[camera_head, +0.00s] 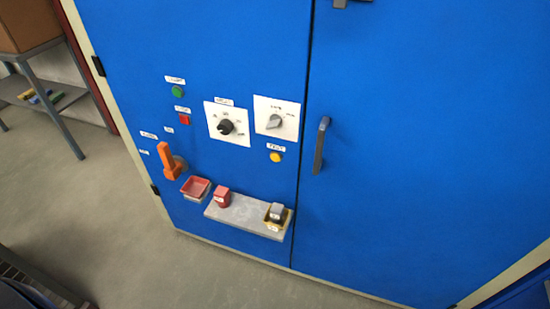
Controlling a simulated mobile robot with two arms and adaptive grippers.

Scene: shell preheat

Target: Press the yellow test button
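The yellow test button (276,157) is a small round button on the left door of the blue cabinet (400,130). A small white label (276,147) sits just above it. The button lies below a white plate with a grey rotary switch (274,122) and left of the door handle. Nothing covers it. Neither of my grippers shows clearly in the head view.
A green button (178,91), a red button (184,120), a black dial (227,127) and an orange lever (168,160) are left of it. A dark handle (321,145) stands out right. A grey shelf (245,214) with a red block (222,197) projects below. The floor (110,220) is clear.

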